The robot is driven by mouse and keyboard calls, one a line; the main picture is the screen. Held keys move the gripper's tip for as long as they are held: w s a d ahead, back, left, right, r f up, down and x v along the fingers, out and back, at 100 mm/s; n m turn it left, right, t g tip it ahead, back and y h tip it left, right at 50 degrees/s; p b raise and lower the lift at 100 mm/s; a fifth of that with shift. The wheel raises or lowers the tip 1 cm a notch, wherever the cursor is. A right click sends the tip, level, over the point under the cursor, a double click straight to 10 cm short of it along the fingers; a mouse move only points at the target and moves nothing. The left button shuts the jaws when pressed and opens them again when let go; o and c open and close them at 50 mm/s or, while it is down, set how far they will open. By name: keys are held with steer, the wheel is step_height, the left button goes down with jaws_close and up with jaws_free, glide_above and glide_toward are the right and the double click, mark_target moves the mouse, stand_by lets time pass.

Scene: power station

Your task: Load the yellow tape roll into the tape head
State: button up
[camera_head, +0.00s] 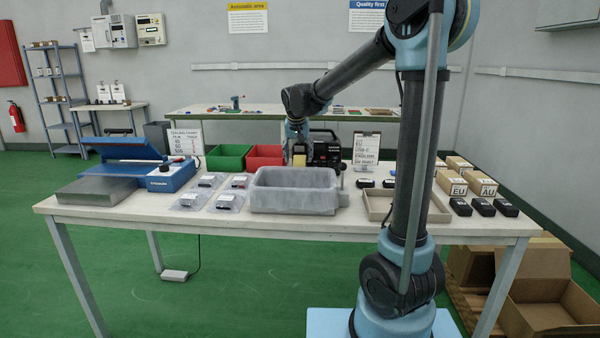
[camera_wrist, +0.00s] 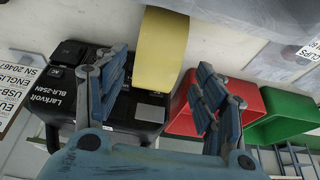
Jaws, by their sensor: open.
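My gripper (camera_wrist: 161,68) is open, with its two blue fingers apart in the wrist view. The yellow tape roll (camera_wrist: 162,48) shows as a broad curved yellow band between and beyond the fingertips, with a gap to either finger. In the head view my gripper (camera_head: 297,133) hangs over the back of the table, right above a small yellow patch, the tape roll (camera_head: 299,159). A black machine marked Larkvolt (camera_wrist: 62,92) lies beside the roll, partly behind the left finger; it also shows in the head view (camera_head: 327,154). I cannot make out the tape head for certain.
Red (camera_head: 265,156) and green (camera_head: 228,157) bins stand left of my gripper. A grey tub (camera_head: 293,198) stands in front of it. A sign on a stand (camera_head: 366,150) is to the right. A blue machine (camera_head: 165,177) and bagged parts are further left.

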steer(key=shift+d+x, duration=0.15)
steer(key=shift+x, duration=1.15)
steer(key=shift+d+x, duration=0.1)
steer(key=shift+x, duration=1.2)
steer(key=shift+w+r, duration=0.1)
steer(key=shift+w, duration=0.05)
steer(key=c, duration=1.4)
